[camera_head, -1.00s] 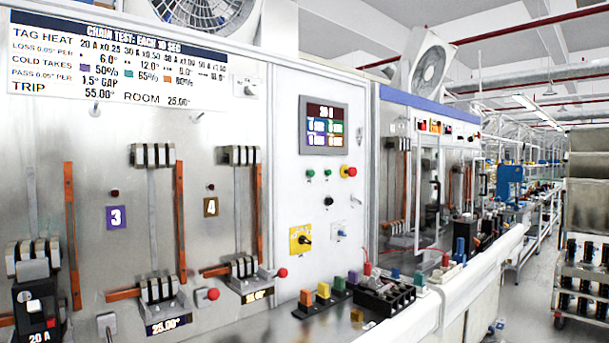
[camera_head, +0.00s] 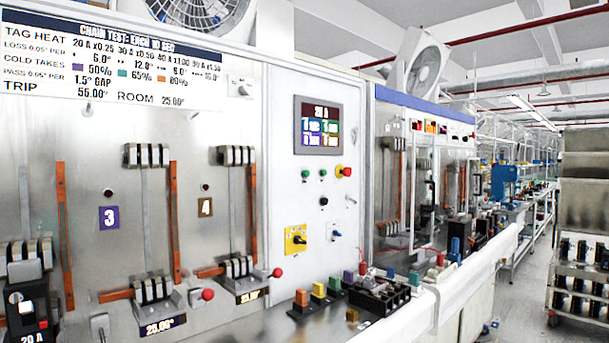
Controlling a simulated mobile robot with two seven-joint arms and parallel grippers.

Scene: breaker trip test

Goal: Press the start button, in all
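The control panel (camera_head: 283,215) stands upright in the middle of the view. Below its screen (camera_head: 321,126) are two small green buttons, a left one (camera_head: 305,174) and a right one (camera_head: 323,173). Their labels are too small to read, so I cannot tell which is the start button. A red mushroom button (camera_head: 343,171) on yellow is to their right. A black knob (camera_head: 323,201) sits below them. Neither of my grippers is in view, and nothing covers the buttons.
A yellow rotary switch (camera_head: 296,239) is low on the panel. Coloured blocks and a black terminal block (camera_head: 378,298) stand on the bench below. Test stations 3 and 4, with red knobs (camera_head: 208,294), are at left. A shelf cart (camera_head: 583,230) stands at far right beyond open floor.

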